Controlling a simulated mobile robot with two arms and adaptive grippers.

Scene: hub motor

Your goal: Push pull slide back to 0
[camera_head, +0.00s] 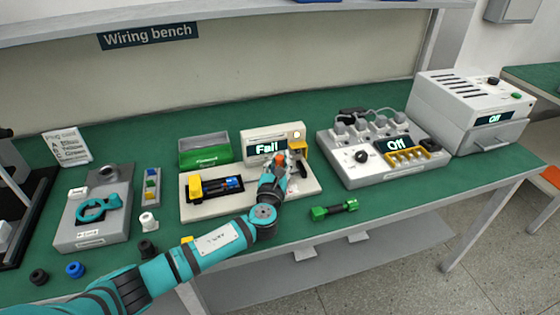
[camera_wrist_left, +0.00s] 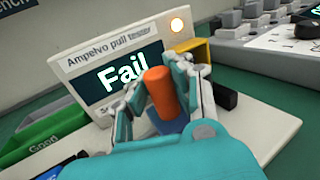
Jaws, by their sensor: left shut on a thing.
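The pull tester (camera_head: 230,203) is a pale unit on the green bench, with an upright panel whose display (camera_head: 266,147) reads "Fail". The same panel (camera_wrist_left: 85,62) shows "Ampelvo pull tester" and a lit orange lamp in the left wrist view. My left gripper (camera_head: 279,166) is at the right half of the tester, in front of the panel. In the left wrist view its fingers (camera_wrist_left: 160,95) are shut around an upright orange handle (camera_wrist_left: 158,88), which I take to be the pull slide's. A blue part shows just below it. The slide's scale is hidden. My right gripper is out of view.
A green bin (camera_head: 204,150) stands behind the tester's left part. A grey box with a teal lever (camera_head: 97,209) stands left. A control unit reading "Off" (camera_head: 350,172) stands right.

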